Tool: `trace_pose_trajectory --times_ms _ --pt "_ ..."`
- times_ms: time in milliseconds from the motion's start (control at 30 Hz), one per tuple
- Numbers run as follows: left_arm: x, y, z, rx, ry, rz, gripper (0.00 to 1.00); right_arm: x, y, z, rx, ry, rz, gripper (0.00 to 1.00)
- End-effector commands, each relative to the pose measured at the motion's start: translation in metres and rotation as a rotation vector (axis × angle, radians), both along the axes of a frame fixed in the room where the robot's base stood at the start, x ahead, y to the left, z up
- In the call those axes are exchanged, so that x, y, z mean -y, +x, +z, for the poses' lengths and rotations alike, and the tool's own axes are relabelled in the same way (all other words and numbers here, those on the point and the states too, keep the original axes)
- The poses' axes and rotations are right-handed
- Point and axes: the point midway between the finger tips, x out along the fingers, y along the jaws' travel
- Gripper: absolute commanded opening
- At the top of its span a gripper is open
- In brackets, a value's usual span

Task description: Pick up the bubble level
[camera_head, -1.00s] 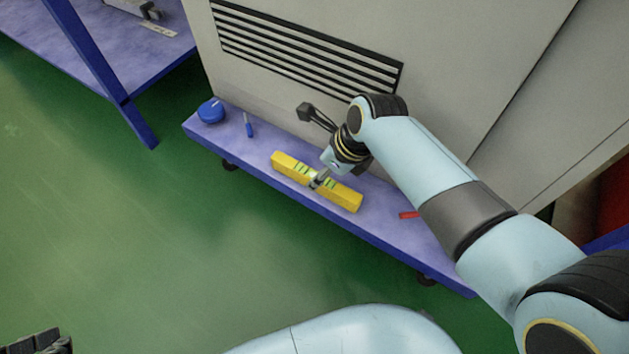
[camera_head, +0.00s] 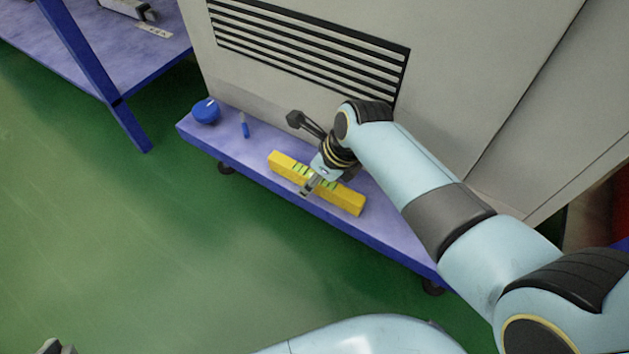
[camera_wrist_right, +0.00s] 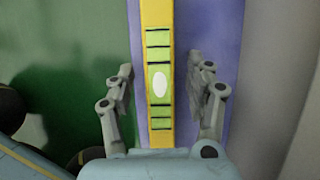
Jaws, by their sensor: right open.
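The yellow bubble level (camera_head: 345,198) lies on the narrow blue-purple shelf, its long side along the shelf. Green windows with dark bars show at its middle. In the right wrist view the level (camera_wrist_right: 157,20) runs upright through the picture, with a pale oval on its green part. My right gripper (camera_head: 309,187) is over the middle of the level. Its fingers (camera_wrist_right: 160,80) are open, one on each side of the level, with gaps on both sides. In the head view part of my left gripper (camera_head: 55,347) shows at the bottom left corner, cut off by the edge.
The shelf (camera_head: 385,232) stands against a grey cabinet (camera_head: 440,90) with a dark vent grille (camera_head: 310,50). A blue round object (camera_head: 206,111) and a small blue item (camera_head: 244,126) lie at its left end. Another blue table (camera_head: 90,50) stands at the upper left. The green floor is clear.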

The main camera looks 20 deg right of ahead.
Motion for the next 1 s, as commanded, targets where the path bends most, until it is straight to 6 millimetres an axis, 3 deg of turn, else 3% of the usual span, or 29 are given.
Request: trace_pose_trajectory --times_ms 100,500,1000 --pt "0.0000 0.0001 0.0003 0.000 0.000 0.000 0.00 -0.0001 0.0002 0.0005 0.000 0.000 0.000 0.53" --pt "0.0000 -0.0001 0.0000 -0.002 0.000 0.000 0.00 0.0000 -0.0002 0.0003 0.000 0.000 0.000 0.00" --pt "-0.0005 0.0038 0.0039 -0.025 0.000 0.004 0.00 0.0000 0.0005 0.0057 0.001 0.000 0.000 0.00"
